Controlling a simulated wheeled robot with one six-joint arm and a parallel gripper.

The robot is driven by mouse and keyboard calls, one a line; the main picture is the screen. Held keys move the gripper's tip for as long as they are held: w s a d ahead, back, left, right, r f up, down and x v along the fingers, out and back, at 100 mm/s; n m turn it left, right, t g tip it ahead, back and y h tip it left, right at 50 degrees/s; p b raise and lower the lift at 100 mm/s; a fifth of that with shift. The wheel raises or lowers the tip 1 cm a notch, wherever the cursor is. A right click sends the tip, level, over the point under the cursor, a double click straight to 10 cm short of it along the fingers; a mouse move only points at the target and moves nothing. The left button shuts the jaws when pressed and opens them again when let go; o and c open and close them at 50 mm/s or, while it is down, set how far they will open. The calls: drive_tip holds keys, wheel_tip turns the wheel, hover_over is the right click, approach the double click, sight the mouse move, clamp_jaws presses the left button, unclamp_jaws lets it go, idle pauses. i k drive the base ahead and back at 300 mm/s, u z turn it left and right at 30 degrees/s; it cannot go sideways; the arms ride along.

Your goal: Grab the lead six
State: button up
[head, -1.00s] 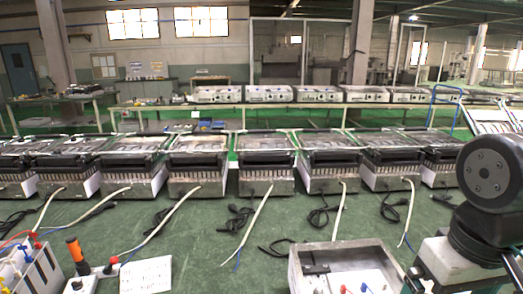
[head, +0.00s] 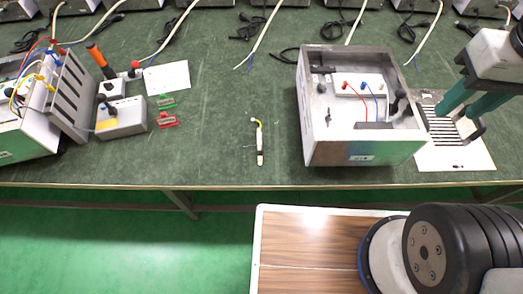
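Several white leads run from the units along the top edge of the head view, each with a bare or blue-tipped end on the green table. No numbers show on them, so I cannot tell which one is lead six. The rightmost white lead (head: 432,32) lies at the upper right, left of my arm. Another white lead (head: 355,23) lies behind the metal box. My gripper (head: 454,120) has green fingers with dark tips, standing apart over a slotted plate at the right. It looks open and empty, and is nearer the front edge than the leads.
An open metal box (head: 360,157) with red and blue wires stands left of my gripper. A slotted plate (head: 465,158) lies under it. Black cables lie by the leads. A small yellow-and-white item (head: 260,143) lies mid-table, with clear room around it.

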sight(259, 130)
drive_tip(key=k, duration=0.25)
drive_tip(key=u, duration=2.85)
drive_tip(key=i, duration=2.15)
drive_tip(key=z, duration=2.85)
